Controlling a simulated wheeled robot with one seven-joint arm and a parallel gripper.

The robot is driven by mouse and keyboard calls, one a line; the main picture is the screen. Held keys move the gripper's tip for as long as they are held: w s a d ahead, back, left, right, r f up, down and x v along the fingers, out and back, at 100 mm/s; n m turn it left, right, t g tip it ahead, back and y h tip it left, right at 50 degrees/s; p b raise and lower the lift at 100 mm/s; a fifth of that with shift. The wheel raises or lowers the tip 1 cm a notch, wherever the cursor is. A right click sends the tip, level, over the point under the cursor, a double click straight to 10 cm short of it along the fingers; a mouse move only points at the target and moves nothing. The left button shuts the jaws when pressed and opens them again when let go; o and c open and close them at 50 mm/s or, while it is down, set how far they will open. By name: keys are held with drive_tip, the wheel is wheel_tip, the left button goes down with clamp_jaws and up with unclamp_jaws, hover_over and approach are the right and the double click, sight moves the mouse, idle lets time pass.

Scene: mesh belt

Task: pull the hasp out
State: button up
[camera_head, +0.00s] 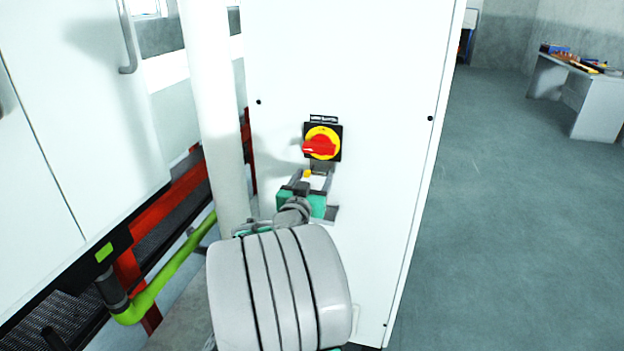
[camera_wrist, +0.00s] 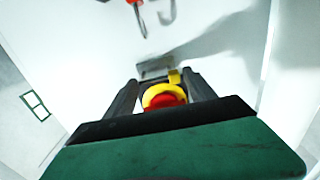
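A rotary switch with a red handle on a yellow disc (camera_head: 321,143) is on the white cabinet front. My gripper (camera_head: 315,178) is just below it, with its dark fingers apart and pointing at the cabinet. In the wrist view, red and yellow parts (camera_wrist: 165,98) show between the spread fingers of my gripper (camera_wrist: 160,88). A small yellow piece (camera_head: 307,174) shows near the fingers; I cannot tell what it belongs to. A small red piece (camera_wrist: 139,16) near a grey hook shape is at the wrist view's top. I cannot tell for sure which part is the hasp.
The white cabinet (camera_head: 380,70) is close in front. A pale post (camera_head: 213,110) stands to its left, with a yellow-green pipe (camera_head: 165,280) and red frame (camera_head: 185,195). The floor (camera_head: 500,220) at right is clear up to a table (camera_head: 585,90).

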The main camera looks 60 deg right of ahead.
drive_tip(key=shift+o, duration=1.4)
drive_tip(key=b+v, duration=0.1)
drive_tip(key=v, duration=0.6)
drive_tip(key=shift+s+a+b, duration=0.15)
drive_tip(key=shift+a+b, duration=0.15)
drive_tip(key=shift+a, duration=0.05)
